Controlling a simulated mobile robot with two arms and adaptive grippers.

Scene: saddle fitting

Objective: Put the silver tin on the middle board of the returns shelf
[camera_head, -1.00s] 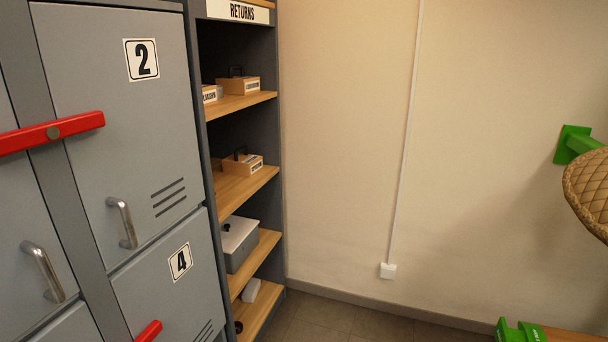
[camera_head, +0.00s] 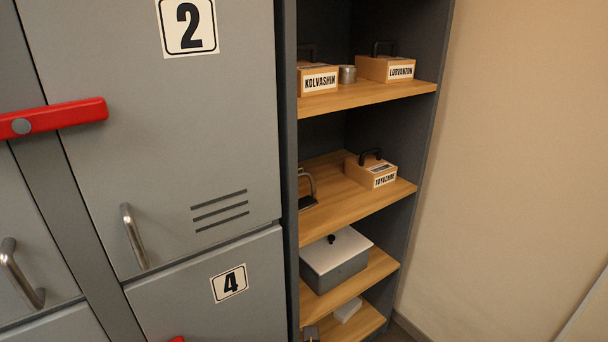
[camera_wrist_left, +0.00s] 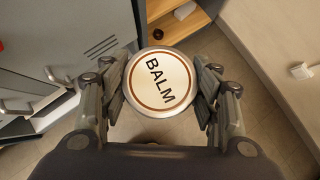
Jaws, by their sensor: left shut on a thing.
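My left gripper (camera_wrist_left: 160,92) is shut on a round silver tin (camera_wrist_left: 161,80) in the left wrist view. Its pale lid has a brown ring and the word BALM, facing the camera. The returns shelf (camera_head: 292,150) is in the middle of the head view. A board at mid-height (camera_head: 345,208) carries a small wooden box with a black handle (camera_head: 371,172) at its right and a curved metal thing (camera_head: 308,187), partly hidden, at its left. The board between them is bare. Neither gripper shows in the head view.
The upper board holds a KOLVASHIN box (camera_head: 318,80), a small grey metal cylinder (camera_head: 347,74) and a LORVANTON box (camera_head: 385,68). Below stand a grey lidded box (camera_head: 335,265) and a white block (camera_head: 348,310). Grey lockers with a protruding red bar (camera_head: 60,117) flank the shelf's left.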

